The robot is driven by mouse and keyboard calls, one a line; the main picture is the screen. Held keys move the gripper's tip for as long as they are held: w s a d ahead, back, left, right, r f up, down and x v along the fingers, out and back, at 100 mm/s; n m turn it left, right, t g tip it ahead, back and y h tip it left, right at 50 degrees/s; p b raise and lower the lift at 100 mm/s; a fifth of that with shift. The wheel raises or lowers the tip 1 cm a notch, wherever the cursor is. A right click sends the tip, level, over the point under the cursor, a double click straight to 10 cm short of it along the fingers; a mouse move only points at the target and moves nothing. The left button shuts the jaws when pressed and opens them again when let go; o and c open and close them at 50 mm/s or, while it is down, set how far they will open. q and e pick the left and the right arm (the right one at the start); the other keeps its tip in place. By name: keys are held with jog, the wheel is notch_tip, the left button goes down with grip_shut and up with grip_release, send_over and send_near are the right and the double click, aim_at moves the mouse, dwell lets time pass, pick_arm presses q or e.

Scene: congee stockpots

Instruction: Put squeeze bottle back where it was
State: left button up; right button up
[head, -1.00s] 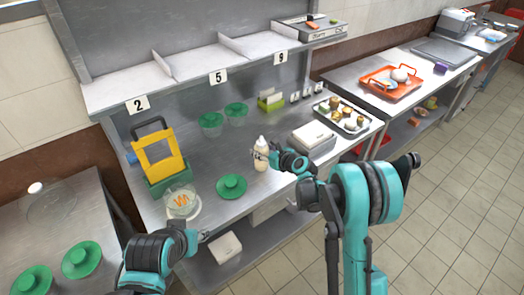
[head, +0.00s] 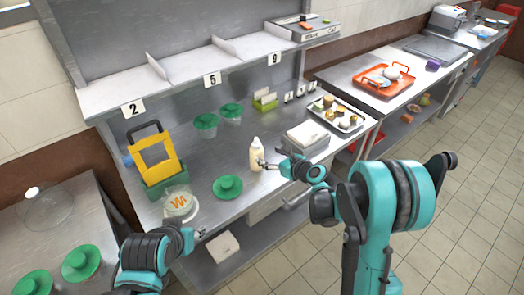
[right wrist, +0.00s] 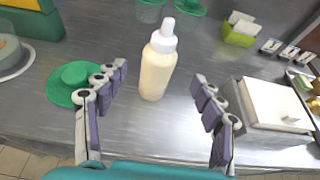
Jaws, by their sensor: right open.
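A cream squeeze bottle with a white nozzle cap (head: 256,154) stands upright on the steel counter (head: 222,165), between the green lid and the white box. It also shows in the right wrist view (right wrist: 157,68), ahead of and between my spread fingers, with a gap on both sides. My right gripper (head: 270,163) is open and empty, just to the right of the bottle in the head view. My left gripper (head: 198,233) is near the counter's front edge, low and left; its fingers are too small to read.
A green lid (head: 228,187) lies left of the bottle, and a white box (head: 307,137) stands to the right. A clear container with orange marking (head: 180,204), a yellow-and-green holder (head: 160,165) and a tray of food (head: 337,115) are also on the counter.

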jog(key=s+d+r+n+g+h, duration=0.1)
jog(key=s+d+r+n+h, duration=0.2)
jog(key=s+n, duration=0.55)
jog(key=s+d+r+n+g, duration=0.1)
jog(key=s+d+r+n, duration=0.1)
jog(key=s+r+n, duration=0.6)
jog(key=s+d+f+n+g+h, duration=0.1)
jog(key=s+d+n+h, duration=0.1)
jog(key=s+d+n, duration=0.2)
jog(key=s+d+f+n+h, duration=0.2)
jog(key=s+d+n, duration=0.2)
jog(key=s+n, duration=0.4)
jog(key=s, duration=0.4)
jog(key=shift+s+f+g+h, duration=0.15)
jog(key=shift+s+g+h, duration=0.1)
jog(key=shift+g+h, duration=0.15)
